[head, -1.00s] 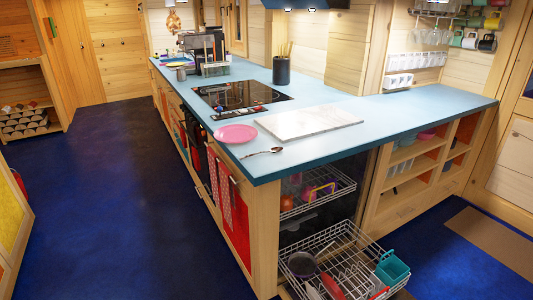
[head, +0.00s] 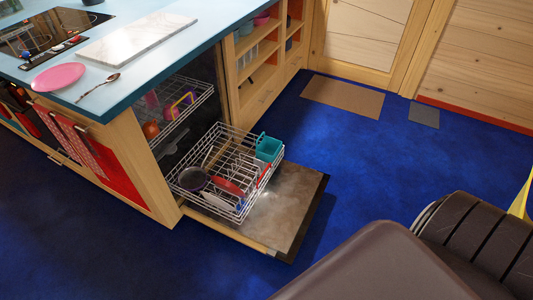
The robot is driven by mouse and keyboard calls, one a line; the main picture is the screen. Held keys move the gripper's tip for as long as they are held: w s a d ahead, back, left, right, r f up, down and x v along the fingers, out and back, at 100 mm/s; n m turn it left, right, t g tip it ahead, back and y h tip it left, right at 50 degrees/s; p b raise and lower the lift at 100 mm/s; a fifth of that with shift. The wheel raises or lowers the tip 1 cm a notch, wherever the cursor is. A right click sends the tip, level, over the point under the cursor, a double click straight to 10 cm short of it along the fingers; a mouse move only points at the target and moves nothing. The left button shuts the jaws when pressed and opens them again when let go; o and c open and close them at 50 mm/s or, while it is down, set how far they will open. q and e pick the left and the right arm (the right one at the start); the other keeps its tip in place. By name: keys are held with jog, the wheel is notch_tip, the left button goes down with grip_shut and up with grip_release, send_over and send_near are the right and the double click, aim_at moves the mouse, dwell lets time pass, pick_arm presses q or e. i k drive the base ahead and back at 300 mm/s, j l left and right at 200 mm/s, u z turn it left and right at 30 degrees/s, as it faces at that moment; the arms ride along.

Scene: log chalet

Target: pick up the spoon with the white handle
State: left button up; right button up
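A spoon (head: 98,87) lies on the blue counter (head: 130,73) near its front corner in the head view, with its bowl towards the back right. It looks metallic; its handle looks dark or brownish, and I cannot make out a white handle. It lies beside a pink plate (head: 57,77) and in front of a white marble board (head: 135,38). Neither of my grippers is in view.
The dishwasher stands open, its door (head: 290,205) lowered and lower rack (head: 225,165) pulled out with dishes and a teal container (head: 268,148). Dark brown furniture (head: 380,265) fills the bottom right. Blue floor is clear at the lower left and right of the door.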

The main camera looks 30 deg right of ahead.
aim_at(113, 78)
jog(key=i+j+z, duration=0.15)
jog(key=z, duration=0.2)
jog(key=i+j+z, duration=0.1)
jog(key=j+z, duration=0.25)
jog(key=i+j+z, duration=0.1)
jog(key=z, duration=0.25)
